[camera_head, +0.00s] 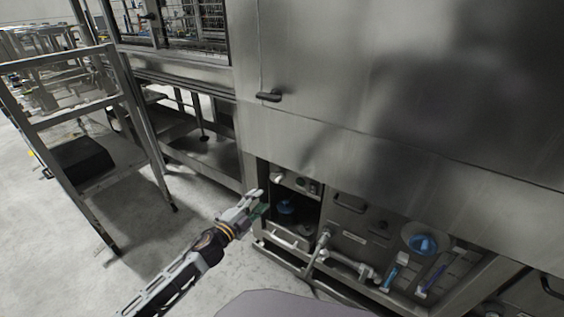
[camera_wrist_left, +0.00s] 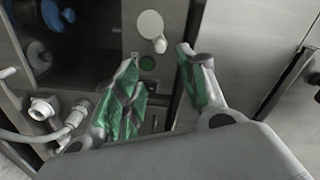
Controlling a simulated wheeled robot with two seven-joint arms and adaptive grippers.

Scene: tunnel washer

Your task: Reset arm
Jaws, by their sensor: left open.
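My left gripper (camera_head: 258,203) reaches in from the lower left in the head view, in front of the open lower compartment of the washer (camera_head: 400,130). In the left wrist view its two green-padded fingers (camera_wrist_left: 163,85) are apart with nothing between them. Beyond the fingers are a round white knob and a small green round button (camera_wrist_left: 147,63) on a grey panel. I cannot tell whether the fingertips touch the panel. My right gripper is in neither view.
A blue-capped part (camera_head: 287,207) sits inside the compartment. Pipes (camera_head: 345,262) and a blue knob (camera_head: 423,244) are to its right. A metal cart (camera_head: 130,160) stands at the left. The floor (camera_head: 190,235) between cart and washer is clear.

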